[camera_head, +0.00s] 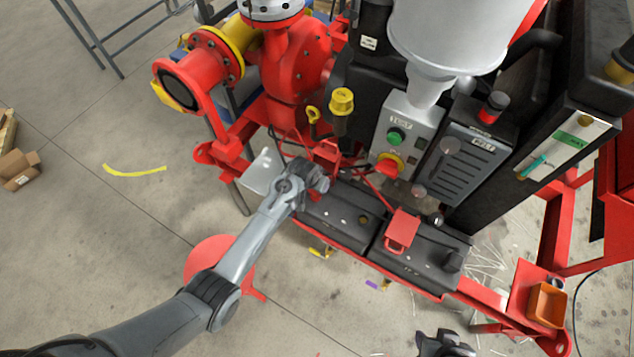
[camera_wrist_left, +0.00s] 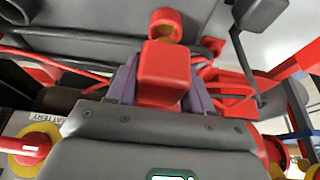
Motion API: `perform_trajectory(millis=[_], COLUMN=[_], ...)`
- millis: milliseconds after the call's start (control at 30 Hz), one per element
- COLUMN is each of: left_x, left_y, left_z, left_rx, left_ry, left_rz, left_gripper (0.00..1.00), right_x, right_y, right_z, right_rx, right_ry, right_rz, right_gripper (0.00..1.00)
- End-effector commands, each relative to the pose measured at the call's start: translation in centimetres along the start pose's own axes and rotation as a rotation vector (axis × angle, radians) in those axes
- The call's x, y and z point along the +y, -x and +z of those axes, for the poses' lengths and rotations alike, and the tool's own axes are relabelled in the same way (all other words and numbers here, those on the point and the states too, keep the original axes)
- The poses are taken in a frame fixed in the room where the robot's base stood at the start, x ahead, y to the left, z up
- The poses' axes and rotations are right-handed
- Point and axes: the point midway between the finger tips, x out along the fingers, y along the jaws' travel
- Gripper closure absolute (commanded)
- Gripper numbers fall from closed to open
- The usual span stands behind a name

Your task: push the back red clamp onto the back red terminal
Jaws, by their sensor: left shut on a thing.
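My left gripper (camera_head: 318,178) is at the left end of the batteries. In the left wrist view its two purple-grey fingers (camera_wrist_left: 162,82) are shut on the sides of a blocky red clamp (camera_wrist_left: 165,72). A red ring-shaped part with a yellowish middle (camera_wrist_left: 165,24) shows just beyond the clamp. My right gripper (camera_head: 445,345) seems to be the dark part at the bottom edge, cut off.
Another red clamp (camera_head: 403,228) sits on the right battery (camera_head: 425,258). The left battery (camera_head: 340,212) is beside my gripper. Behind stand a control box with a green button (camera_head: 397,137), red cables and a red pump (camera_head: 300,65). The floor at left is mostly clear.

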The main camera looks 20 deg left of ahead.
Motion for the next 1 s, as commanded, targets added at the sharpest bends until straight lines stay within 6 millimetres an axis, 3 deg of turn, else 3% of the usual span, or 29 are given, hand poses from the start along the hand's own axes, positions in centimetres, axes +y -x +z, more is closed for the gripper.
perform_trajectory(millis=[1000], left_x=[0.0], left_y=[-1.9], left_z=[0.7], left_rx=[0.001], left_ry=[0.0], left_rz=[0.0], left_gripper=[0.9], right_x=[0.1], right_y=[-1.0], right_z=[0.4], right_rx=[-0.001], right_ry=[0.007], right_rz=[0.005], right_gripper=[0.57])
